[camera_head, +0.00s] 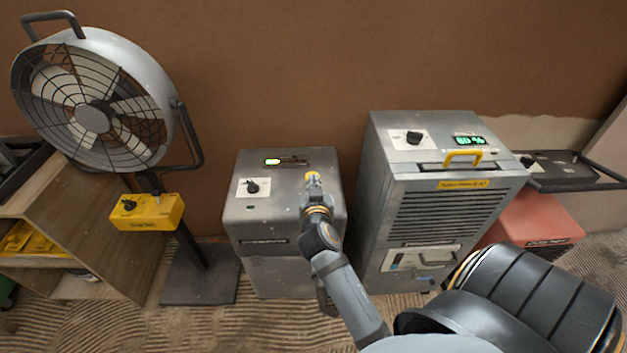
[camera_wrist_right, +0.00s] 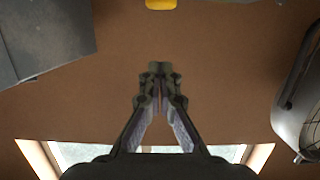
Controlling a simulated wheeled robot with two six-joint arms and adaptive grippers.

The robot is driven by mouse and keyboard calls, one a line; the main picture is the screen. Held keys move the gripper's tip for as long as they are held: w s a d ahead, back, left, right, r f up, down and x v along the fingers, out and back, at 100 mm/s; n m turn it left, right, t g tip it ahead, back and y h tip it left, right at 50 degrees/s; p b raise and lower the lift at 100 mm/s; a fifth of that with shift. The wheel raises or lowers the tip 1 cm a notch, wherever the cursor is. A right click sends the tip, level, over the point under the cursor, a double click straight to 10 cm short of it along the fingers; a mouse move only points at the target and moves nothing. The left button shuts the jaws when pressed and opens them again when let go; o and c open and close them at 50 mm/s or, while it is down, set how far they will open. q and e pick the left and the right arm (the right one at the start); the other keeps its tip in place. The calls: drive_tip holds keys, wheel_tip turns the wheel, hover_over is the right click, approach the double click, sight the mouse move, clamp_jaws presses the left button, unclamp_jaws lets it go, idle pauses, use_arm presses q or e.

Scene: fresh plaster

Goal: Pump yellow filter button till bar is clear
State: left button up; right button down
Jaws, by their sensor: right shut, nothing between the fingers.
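A grey box-shaped unit (camera_head: 250,222) stands on the floor against the wall. A yellow button (camera_head: 313,177) sits on the right part of its top. A narrow indicator bar (camera_head: 286,161) at the back of the top is lit white-green at its left end and dark along the rest. My right gripper (camera_head: 315,190) is over the top, its tip at the yellow button and partly covering it; I cannot tell whether it touches. In the wrist view its fingers (camera_wrist_right: 159,75) are together and empty. My left gripper is not in view.
A dial (camera_head: 252,187) is on the unit's top left. A fan (camera_head: 95,110) with a yellow control box (camera_head: 147,212) stands left. A taller grey machine (camera_head: 440,195) with a yellow handle stands close on the right, a red case (camera_head: 530,225) beyond it.

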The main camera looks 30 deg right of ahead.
drive_tip(key=w+d+f+b, duration=0.1)
drive_tip(key=w, duration=0.1)
drive_tip(key=w+d+f+b, duration=0.2)
drive_tip(key=w, duration=0.1)
drive_tip(key=w+d+f+b, duration=0.1)
drive_tip(key=w+f, duration=0.1)
drive_tip(key=shift+w+d+f, duration=0.25)
drive_tip(key=shift+d, duration=0.1)
drive_tip(key=shift+f+b, duration=0.4)
drive_tip(key=shift+b, duration=0.1)
